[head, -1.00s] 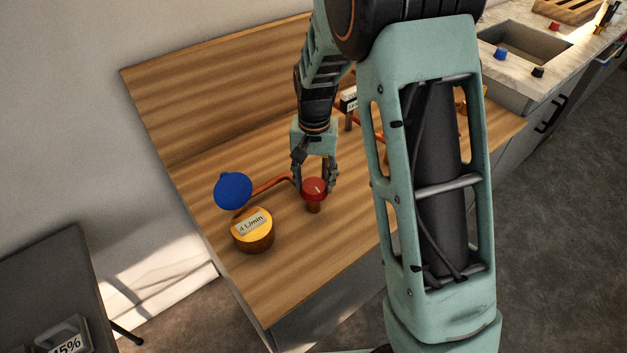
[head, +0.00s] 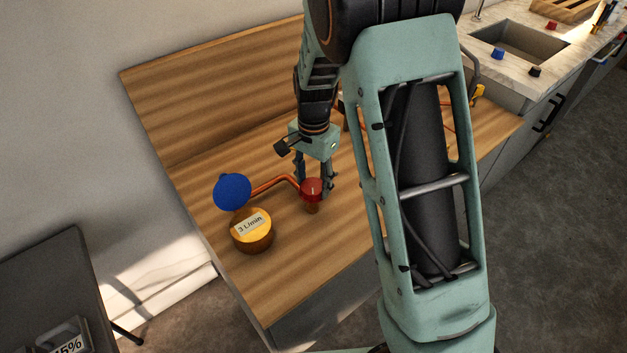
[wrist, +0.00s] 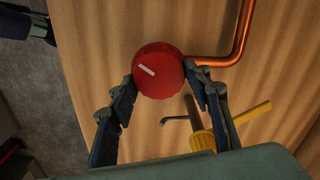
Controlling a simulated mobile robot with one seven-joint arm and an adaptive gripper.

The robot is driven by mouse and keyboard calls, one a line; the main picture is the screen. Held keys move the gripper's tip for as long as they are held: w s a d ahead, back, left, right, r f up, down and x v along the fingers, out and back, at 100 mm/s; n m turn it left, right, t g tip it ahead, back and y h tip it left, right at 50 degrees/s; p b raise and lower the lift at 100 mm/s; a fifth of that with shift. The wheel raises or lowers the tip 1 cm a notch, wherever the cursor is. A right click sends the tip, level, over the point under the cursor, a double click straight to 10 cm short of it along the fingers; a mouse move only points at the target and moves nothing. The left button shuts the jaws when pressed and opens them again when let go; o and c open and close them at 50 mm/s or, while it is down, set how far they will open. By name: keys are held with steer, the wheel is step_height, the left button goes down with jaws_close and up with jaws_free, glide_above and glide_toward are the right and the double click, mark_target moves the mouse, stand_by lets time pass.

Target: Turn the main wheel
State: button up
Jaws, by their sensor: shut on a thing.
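A red round wheel (head: 312,187) with a white mark stands upright from the wooden worktop, at the end of a copper pipe. It fills the upper middle of the wrist view (wrist: 158,72), its white mark slanting down to the right. My gripper (head: 313,190) reaches down over it from above, with one finger on each side. In the wrist view its fingertips (wrist: 160,76) press on the wheel's left and right rim. A round yellow-topped gauge (head: 252,231) reads "3 L/min". A blue disc (head: 233,191) stands beside it at the pipe's left end.
The copper pipe (head: 272,184) runs from the blue disc to the red wheel. A yellow-handled item (wrist: 240,119) lies near my right finger in the wrist view. My arm hides much of the worktop (head: 310,245). A sink (head: 522,45) is at the back right.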

mark_target(314, 184)
steer(key=o, duration=1.2)
steer(key=shift+c, duration=0.2)
step_height(314, 184, up, 12)
